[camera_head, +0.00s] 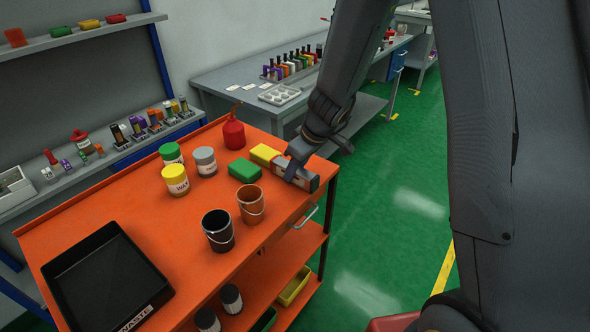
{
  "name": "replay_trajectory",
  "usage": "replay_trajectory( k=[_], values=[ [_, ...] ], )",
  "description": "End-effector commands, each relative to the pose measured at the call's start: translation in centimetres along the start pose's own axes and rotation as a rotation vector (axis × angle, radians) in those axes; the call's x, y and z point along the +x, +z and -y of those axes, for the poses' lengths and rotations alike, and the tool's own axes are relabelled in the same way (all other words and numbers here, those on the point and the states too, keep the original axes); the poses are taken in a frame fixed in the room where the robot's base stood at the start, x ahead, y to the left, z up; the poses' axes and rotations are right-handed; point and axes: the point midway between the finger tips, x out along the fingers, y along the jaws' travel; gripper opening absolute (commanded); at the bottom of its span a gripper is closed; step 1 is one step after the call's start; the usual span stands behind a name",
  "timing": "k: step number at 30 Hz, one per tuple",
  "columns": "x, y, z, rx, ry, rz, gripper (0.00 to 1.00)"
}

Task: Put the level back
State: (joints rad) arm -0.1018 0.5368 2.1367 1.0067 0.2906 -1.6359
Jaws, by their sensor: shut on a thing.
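My gripper (295,168) is at the right edge of the orange cart's top (130,205). It is shut on a grey, bar-shaped block with some red on it, which looks to be the level (309,184). The gripper hides part of the level. Its near end sticks out to the right of the fingers, close to the cart's edge. I cannot tell whether it touches the cart top. A yellow block (264,155) lies just left of it, and a green block (245,170) lies further left.
On the cart are a red oil can (233,133), several paint tins (175,179), a black bucket (218,231), a copper-coloured bucket (250,204) and a black waste tray (105,280). A grey bench (225,82) and shelves (75,37) stand behind.

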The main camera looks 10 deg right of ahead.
Motion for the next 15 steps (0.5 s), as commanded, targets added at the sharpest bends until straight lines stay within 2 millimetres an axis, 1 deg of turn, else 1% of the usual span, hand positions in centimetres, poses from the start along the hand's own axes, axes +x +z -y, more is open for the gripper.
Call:
replay_trajectory(
  k=[8, 9, 11, 12, 15],
  values=[
    [0.34, 0.07, -0.01, 0.0, 0.0, -0.001, 0.0],
    [0.27, 0.08, 0.02, 0.0, 0.0, 0.0, 0.33],
    [0.24, 0.07, 0.03, 0.0, 0.0, 0.0, 0.43],
    [0.23, 0.07, 0.03, 0.0, 0.0, 0.0, 0.45],
    [0.22, 0.06, 0.03, 0.0, 0.0, 0.0, 0.45]
  ],
)
